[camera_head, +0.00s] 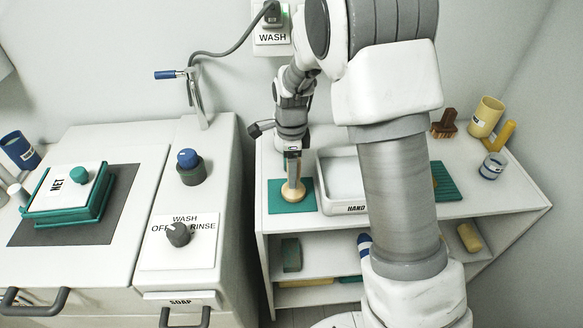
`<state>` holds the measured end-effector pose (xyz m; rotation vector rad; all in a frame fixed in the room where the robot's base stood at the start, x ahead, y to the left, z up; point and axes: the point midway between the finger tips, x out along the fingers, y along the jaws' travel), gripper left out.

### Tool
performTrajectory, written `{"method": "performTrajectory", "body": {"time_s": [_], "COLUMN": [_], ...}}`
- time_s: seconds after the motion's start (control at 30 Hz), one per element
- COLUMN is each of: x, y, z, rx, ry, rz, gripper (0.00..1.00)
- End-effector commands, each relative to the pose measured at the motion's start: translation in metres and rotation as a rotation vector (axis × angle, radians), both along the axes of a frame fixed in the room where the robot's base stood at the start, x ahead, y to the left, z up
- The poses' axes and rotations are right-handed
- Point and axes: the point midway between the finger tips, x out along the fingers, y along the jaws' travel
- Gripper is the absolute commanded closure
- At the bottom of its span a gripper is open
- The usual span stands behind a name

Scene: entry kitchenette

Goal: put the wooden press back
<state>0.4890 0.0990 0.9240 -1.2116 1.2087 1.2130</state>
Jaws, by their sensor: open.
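A light wooden piece (293,193), which looks like the wooden press, stands upright on a teal mat (276,199) at the left of the white shelf unit's top. My gripper (293,178) points down right over it, with the fingers at its upper part. The jaws are open. The fingers hide the top of the piece, and I cannot tell whether they touch it.
A white tray labelled HAND (333,207) stands right of the mat, partly behind my arm. A brown wooden object (445,124), a yellow cup (487,116) and a blue-white cup (492,166) stand farther right. A counter with knobs (178,234) is at left.

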Motion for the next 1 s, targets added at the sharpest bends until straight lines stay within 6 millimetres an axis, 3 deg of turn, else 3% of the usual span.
{"method": "performTrajectory", "body": {"time_s": [0.17,0.7,1.0], "x": [0.000,0.002,0.001], "y": [0.000,-0.003,-0.004], "z": [-0.006,0.121,0.165], "rx": [0.001,0.001,0.001], "ry": [-0.001,-0.006,-0.003], "rz": [0.000,0.000,0.000], "gripper": [0.28,0.28,0.28]}}
